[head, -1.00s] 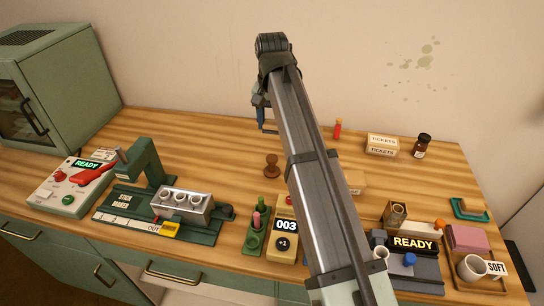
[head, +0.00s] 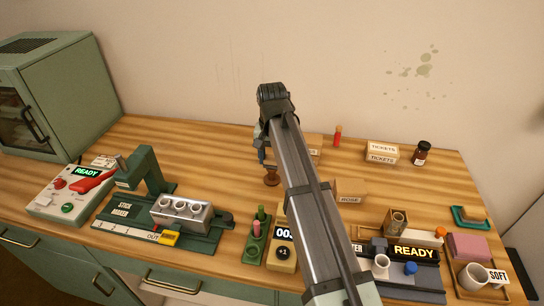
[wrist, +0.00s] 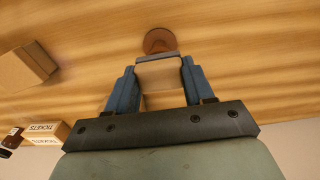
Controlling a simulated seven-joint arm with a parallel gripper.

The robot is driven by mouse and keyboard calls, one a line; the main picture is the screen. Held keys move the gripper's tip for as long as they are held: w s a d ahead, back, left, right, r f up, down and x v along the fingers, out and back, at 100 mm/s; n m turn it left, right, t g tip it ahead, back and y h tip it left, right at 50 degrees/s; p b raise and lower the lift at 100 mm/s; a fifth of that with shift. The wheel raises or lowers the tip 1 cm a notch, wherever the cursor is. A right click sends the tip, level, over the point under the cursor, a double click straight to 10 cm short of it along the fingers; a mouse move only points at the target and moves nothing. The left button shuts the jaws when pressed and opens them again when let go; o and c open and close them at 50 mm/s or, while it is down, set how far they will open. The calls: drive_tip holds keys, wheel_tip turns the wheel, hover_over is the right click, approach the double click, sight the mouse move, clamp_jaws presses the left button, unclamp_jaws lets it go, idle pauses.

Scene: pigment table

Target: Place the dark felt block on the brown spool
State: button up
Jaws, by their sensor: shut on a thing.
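In the wrist view my gripper (wrist: 160,78) is shut on a pale block with a dark strip along its far edge, which I take as the dark felt block (wrist: 159,75). The brown spool (wrist: 160,40) shows just beyond the block's dark edge, partly covered by it. In the head view the spool (head: 271,179) stands on the table right by my gripper (head: 263,160). Whether block and spool touch, I cannot tell.
A box marked ROSE (head: 350,198) stands right of my arm. Ticket boxes (head: 382,153), a red stick (head: 338,137) and a dark jar (head: 421,153) stand at the back. The stick maker (head: 128,212) is at left. The wood left of the spool is clear.

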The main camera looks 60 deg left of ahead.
sight(272, 158)
drive_tip(key=o, duration=1)
drive_tip(key=shift+f, duration=0.1)
wheel_tip(272, 158, up, 12)
drive_tip(key=shift+r, duration=0.15)
idle(0.5)
